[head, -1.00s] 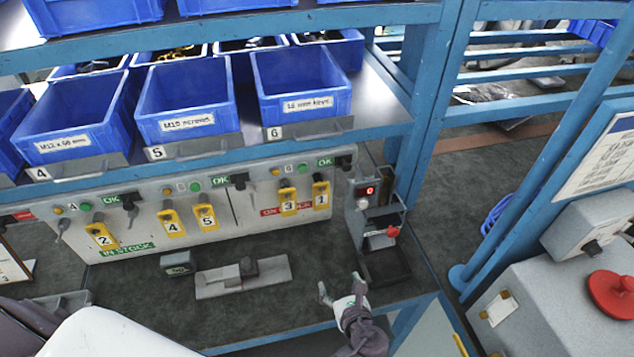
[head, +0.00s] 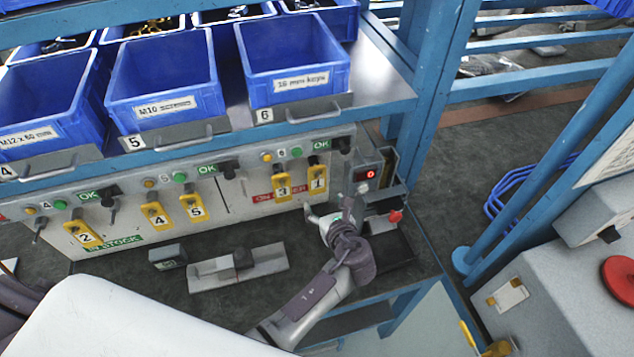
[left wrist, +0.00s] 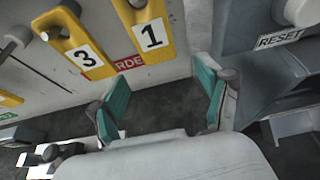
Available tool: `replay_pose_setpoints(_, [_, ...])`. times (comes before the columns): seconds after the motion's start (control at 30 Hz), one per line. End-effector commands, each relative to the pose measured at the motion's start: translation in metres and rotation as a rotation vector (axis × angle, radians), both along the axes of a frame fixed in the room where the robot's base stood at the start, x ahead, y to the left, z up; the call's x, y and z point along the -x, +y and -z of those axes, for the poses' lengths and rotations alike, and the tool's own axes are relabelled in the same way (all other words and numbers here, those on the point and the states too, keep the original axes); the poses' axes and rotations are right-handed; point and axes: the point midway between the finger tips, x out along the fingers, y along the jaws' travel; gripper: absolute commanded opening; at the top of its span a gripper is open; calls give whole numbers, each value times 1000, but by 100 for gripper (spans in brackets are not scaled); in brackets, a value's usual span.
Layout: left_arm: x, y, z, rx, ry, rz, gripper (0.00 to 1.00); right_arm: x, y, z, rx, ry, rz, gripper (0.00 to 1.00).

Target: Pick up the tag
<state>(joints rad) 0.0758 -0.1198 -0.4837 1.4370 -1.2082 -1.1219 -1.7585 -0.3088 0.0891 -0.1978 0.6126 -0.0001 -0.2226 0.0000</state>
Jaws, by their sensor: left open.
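Several yellow numbered tags hang on the grey panel. Tag 1 (head: 317,180) is at the right end, with tag 3 (head: 282,186) to its left. Tags 5 (head: 196,207), 4 (head: 157,215) and 2 (head: 84,234) hang further left. My left gripper (head: 326,210) is open and empty, just below and in front of tag 1. In the left wrist view, the open fingers (left wrist: 163,90) have green pads, and the lower end of tag 1 (left wrist: 152,38) shows above the gap between them. Tag 3 (left wrist: 83,52) is up and left of the fingers. My right gripper is not in view.
A grey device with a red display (head: 371,174) stands close to the right of my gripper, with a dark tray (head: 392,250) at its foot. A grey plate fixture (head: 237,268) lies on the bench. Blue bins (head: 295,60) sit on the shelf above.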

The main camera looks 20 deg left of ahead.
Motion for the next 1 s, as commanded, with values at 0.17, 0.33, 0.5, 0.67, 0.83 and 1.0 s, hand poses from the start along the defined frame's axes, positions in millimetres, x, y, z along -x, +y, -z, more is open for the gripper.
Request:
replay_pose_setpoints(0.17, [-22,15,3,-1,-3,-3,77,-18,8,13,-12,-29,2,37])
replay_pose_setpoints(0.33, [-40,27,13,-1,-1,-1,77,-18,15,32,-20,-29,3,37])
replay_pose_setpoints(0.5, [-46,31,13,0,1,0,77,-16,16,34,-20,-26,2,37])
replay_pose_setpoints(0.67, [-45,31,12,0,1,0,77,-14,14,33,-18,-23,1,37])
replay_pose_setpoints(0.83, [-45,31,12,0,1,0,50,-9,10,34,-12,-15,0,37])
replay_pose_setpoints(1.0, [-45,31,12,0,1,0,22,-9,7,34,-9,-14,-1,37])
